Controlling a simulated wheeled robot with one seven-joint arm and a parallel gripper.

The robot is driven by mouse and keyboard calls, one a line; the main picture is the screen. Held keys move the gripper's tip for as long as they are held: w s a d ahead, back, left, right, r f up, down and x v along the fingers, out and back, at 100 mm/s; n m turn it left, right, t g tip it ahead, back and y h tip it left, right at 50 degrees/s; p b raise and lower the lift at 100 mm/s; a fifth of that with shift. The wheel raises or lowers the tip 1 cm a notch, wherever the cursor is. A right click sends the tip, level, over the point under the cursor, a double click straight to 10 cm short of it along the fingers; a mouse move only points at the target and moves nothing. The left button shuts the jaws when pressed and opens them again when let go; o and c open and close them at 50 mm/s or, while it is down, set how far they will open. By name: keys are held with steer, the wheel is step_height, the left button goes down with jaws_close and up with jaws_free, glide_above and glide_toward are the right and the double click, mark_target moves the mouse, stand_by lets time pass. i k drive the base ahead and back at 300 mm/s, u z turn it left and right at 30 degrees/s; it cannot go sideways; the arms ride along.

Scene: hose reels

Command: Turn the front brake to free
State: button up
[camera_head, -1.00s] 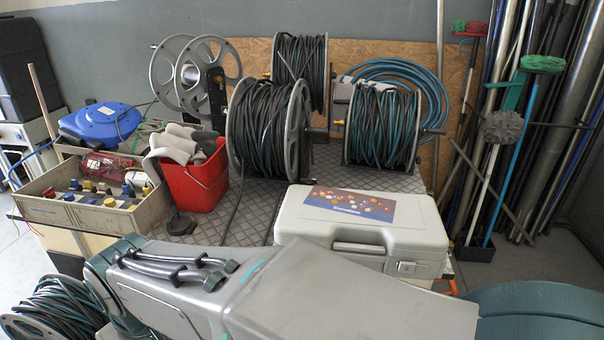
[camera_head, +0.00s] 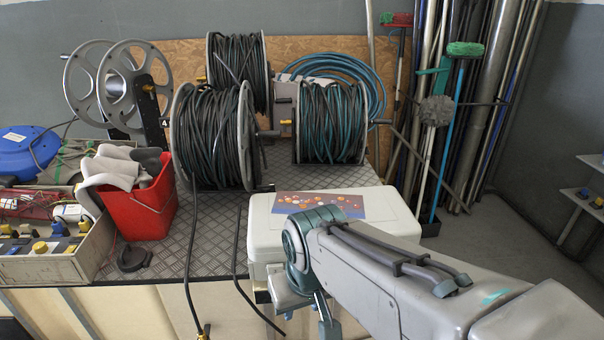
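Three hose reels stand on the bench. The front reel (camera_head: 215,135), wound with dark hose, is nearest, with a grey right flange. A back reel (camera_head: 240,72) stands behind it, and a reel with dark and teal hose (camera_head: 331,122) stands to the right. Which part is the front brake, and its setting, I cannot tell. A small dark part with a yellowish mark (camera_head: 276,101) sits left of the right reel. My arm reaches in from the lower right and bends down before the pale case. My gripper is not identifiable in the picture.
The pale case (camera_head: 262,222) stands at the bench front, close behind my arm. A red bucket (camera_head: 140,205), an open box of fittings (camera_head: 60,262) and a blue reel (camera_head: 25,152) are at left. Hoses hang over the front edge. Checkered bench top shows between bucket and case.

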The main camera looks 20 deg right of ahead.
mark_target(266, 187)
steer(key=z, duration=0.5)
steer(key=i, duration=1)
steer(key=z, duration=0.05)
